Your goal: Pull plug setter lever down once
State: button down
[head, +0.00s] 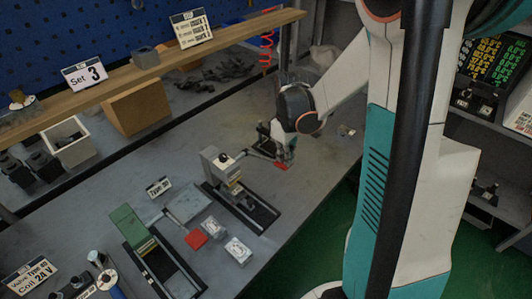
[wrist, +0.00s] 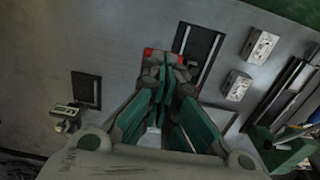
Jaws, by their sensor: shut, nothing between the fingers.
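A beige upright press (head: 218,168) stands on a black rail on the grey bench; I take it as the plug setter. Its lever reaches right to a red handle (head: 281,166). My gripper (head: 268,150) is at the lever's outer end, beside or over the red handle. In the wrist view my gripper (wrist: 168,68) has its fingers together with nothing between them. Red parts of the handle (wrist: 149,53) show just beyond the fingertips, and the fingers hide the rest. I cannot tell whether they touch it.
A green device (head: 130,228) with a red-ended lever (head: 196,238) stands at the front left. Two small white boxes (head: 238,250) lie between the devices. A wooden shelf (head: 150,73) with signs runs along the back. The bench right of my gripper is mostly clear.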

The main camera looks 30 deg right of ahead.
jog(key=shift+r+p, duration=1.35)
jog(key=shift+r, duration=0.95)
